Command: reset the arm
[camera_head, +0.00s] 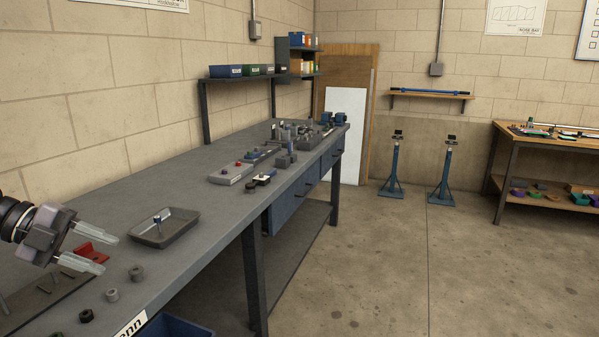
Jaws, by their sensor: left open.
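My left gripper (97,249) comes in from the left edge, above the near end of the long grey workbench (120,199). Its two pale fingers are spread apart, with nothing between them that I can make out. A red bracket-like part (97,253) shows between and behind the fingers, and seems to lie on the bench; I cannot tell its exact distance from them. My right gripper is not in view.
A dark tray (183,237) with a small upright part stands right of the gripper. Grey cylinders (136,272) and a dark nut (86,315) lie nearer the front edge. Fixtures (231,174) crowd the bench's far half. Blue stands (393,172) are on the open floor at right.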

